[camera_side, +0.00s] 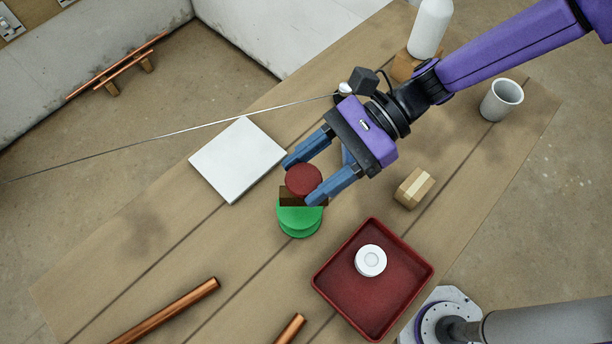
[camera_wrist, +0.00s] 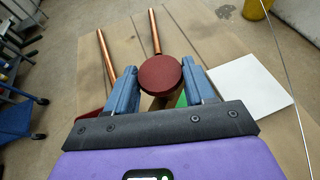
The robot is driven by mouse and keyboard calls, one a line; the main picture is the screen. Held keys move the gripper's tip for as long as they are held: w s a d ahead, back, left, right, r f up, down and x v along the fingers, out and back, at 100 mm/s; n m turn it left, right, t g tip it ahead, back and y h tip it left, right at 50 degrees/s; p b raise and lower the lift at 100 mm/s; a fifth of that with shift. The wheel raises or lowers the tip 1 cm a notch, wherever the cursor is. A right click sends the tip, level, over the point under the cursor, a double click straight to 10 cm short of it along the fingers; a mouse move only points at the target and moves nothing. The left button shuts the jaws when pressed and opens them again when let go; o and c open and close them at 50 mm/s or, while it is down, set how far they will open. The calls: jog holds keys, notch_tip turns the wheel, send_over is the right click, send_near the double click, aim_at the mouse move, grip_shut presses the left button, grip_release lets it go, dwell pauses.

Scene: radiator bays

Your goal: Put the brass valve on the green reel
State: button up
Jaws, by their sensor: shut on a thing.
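The brass valve (camera_side: 304,180) has a round dark red top over a brown body. My gripper (camera_side: 304,184) is shut on it, with one blue finger on each side. The green reel (camera_side: 299,222) stands on the wooden table directly below the valve in the side view, partly hidden by it. I cannot tell whether the valve's underside touches the reel. In the wrist view the valve's red top (camera_wrist: 160,76) sits between the fingers (camera_wrist: 162,88), and only a sliver of the green reel (camera_wrist: 182,99) shows behind it.
A white tile (camera_side: 238,160) lies left of the reel. A red tray (camera_side: 333,280) holding a white round piece (camera_side: 370,260) is at the lower right. A small wooden block (camera_side: 414,188), a white cup (camera_side: 501,100), a bottle (camera_side: 430,28) and copper pipes (camera_side: 170,312) are around.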

aim_at(306, 183)
jog(key=shift+w+a+f, duration=0.15)
jog(key=shift+a+f, duration=0.15)
jog(key=shift+f, duration=0.05)
jog(key=shift+a+f, duration=0.2)
jog(key=shift+f, duration=1.55)
jog(key=o, duration=1.3)
jog(key=shift+f, duration=0.15)
jog(key=v, duration=1.2)
jog(key=shift+w, duration=0.1)
